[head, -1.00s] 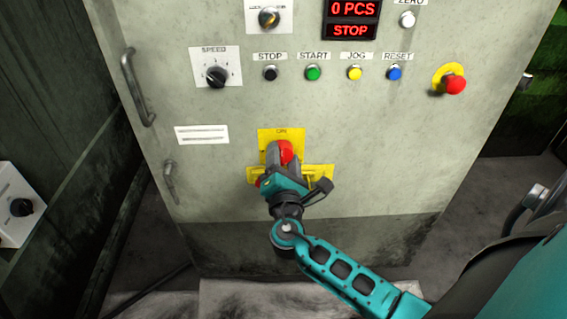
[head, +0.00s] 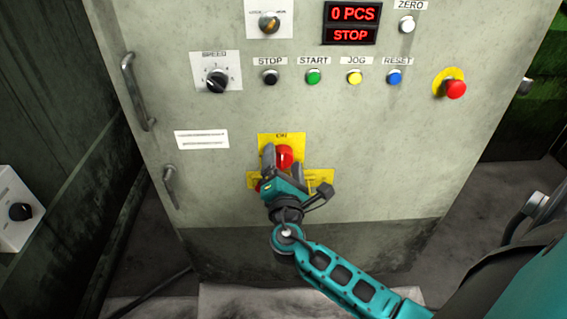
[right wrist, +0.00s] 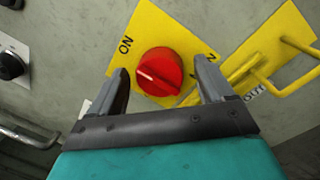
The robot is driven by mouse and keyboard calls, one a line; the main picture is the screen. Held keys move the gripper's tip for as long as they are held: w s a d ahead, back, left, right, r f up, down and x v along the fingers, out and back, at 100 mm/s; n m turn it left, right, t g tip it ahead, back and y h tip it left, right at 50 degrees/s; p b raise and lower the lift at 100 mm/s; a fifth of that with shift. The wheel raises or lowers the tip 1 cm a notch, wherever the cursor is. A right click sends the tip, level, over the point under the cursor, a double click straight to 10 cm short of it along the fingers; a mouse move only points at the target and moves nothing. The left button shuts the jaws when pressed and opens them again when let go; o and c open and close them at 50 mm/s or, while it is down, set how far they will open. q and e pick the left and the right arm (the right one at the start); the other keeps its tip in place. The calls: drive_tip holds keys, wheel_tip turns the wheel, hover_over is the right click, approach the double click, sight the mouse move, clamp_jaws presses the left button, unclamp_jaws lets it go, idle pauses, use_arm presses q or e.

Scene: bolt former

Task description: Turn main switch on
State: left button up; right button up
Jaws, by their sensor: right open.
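The main switch is a red rotary knob (head: 284,156) on a yellow plate (head: 296,140) marked ON, low on the grey cabinet front. In the right wrist view the knob (right wrist: 159,72) shows whole, its white mark pointing left and slightly up, on the side of the ON lettering. Whether it lines up exactly with ON I cannot tell. My right gripper (head: 282,160) is open in front of the plate, one finger on each side of the knob. In the wrist view a gap shows between the knob and both fingers (right wrist: 161,75). My left gripper is out of view.
A yellow hasp-like bracket (right wrist: 285,62) juts out to the right of the knob, near the right finger. Above are a row of push buttons (head: 313,77), a speed dial (head: 217,79) and a red emergency stop (head: 455,89). A door handle (head: 138,92) stands at left.

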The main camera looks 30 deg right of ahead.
use_arm(q)
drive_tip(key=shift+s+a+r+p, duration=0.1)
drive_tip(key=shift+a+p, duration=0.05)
drive_tip(key=shift+p, duration=0.35)
use_arm(e)
drive_tip(key=v, duration=1.3)
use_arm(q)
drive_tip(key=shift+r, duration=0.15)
